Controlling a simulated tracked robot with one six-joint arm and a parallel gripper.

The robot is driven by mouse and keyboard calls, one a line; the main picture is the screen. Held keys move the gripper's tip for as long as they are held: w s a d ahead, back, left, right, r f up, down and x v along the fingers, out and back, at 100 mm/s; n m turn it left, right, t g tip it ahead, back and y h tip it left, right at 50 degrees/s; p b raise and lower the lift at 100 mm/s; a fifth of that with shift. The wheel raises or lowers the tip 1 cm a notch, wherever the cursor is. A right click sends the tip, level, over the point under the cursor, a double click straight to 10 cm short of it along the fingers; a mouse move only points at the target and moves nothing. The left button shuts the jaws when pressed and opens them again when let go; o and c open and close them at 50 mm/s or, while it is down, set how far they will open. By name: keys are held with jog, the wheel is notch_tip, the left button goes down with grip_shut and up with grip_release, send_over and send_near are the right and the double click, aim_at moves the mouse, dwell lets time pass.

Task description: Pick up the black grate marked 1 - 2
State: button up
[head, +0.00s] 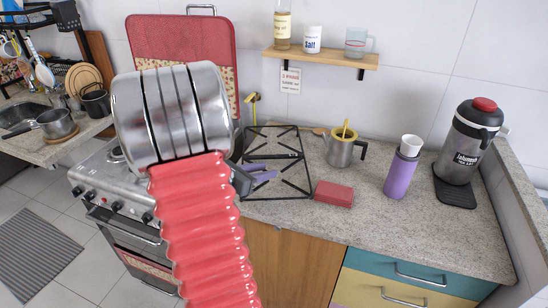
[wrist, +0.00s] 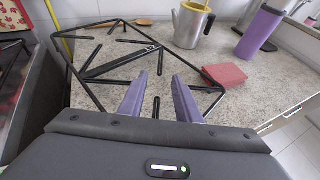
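The black grate (head: 285,155) lies on the speckled counter beside the stove, partly hidden by my arm in the head view. It is a thin wire frame with inward prongs and a flat bar across it, and it fills the middle of the wrist view (wrist: 122,62). I cannot read a marking on it. My gripper (head: 262,173) has purple fingers and is over the grate's near part. I cannot tell whether the fingers touch the grate.
A metal pot (head: 341,153) stands behind, with a purple bottle (head: 400,175) and a large flask (head: 468,145) to the right. A shelf (head: 322,58) hangs above. The counter's front right is clear.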

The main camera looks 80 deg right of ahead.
send_near(290, 165)
jog(key=x, duration=0.3)
jog(key=shift+f, duration=0.1)
jog(key=shift+x, duration=2.6)
grip_shut()
